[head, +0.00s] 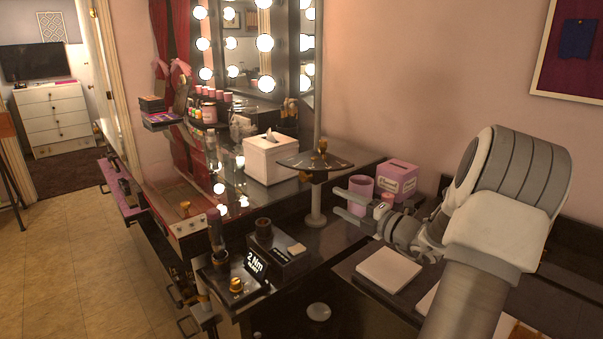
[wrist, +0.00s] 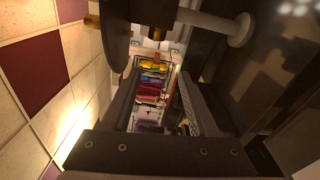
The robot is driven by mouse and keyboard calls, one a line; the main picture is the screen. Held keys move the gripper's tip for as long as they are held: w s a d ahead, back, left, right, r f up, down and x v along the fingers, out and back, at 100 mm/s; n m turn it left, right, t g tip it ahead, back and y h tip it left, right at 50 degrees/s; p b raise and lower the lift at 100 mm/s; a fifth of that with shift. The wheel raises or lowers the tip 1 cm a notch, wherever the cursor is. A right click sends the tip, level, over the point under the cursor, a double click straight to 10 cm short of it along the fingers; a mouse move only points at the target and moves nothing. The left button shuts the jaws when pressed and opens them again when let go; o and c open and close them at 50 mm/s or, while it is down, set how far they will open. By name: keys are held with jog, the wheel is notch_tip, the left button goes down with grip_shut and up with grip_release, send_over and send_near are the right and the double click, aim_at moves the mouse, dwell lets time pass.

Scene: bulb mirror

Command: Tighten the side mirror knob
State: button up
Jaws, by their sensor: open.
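A dark round disc (head: 300,161), apparently a tilted mirror, sits on a pale upright stand (head: 315,205) on the counter. I cannot tell for certain which one is the side mirror knob. The disc's edge (wrist: 114,32) is at upper left in the wrist view, beside the pale post (wrist: 212,24). My gripper (head: 338,202) is open and empty, pointing left, just right of the stand and below disc height, touching neither.
A pink cup (head: 361,189) and pink box (head: 396,180) stand close behind my gripper. A white tissue box (head: 270,160) is left of the stand. A dark unit with a "2 Nm" display (head: 255,263) is at the front. A pale pad (head: 389,270) lies below my arm.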

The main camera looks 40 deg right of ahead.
aim_at(309, 179)
jog(key=shift+m+t+h, duration=0.3)
jog(key=shift+m, duration=0.3)
jog(key=w+b, duration=0.1)
jog(key=w, duration=0.4)
jog(key=w+b, duration=0.1)
jog(key=w, duration=0.5)
jog(key=w+r+b, duration=0.1)
jog(key=w, duration=0.4)
jog(key=shift+w+d, duration=0.2)
jog(key=shift+w, duration=0.05)
jog(key=shift+r, duration=0.1)
grip_shut()
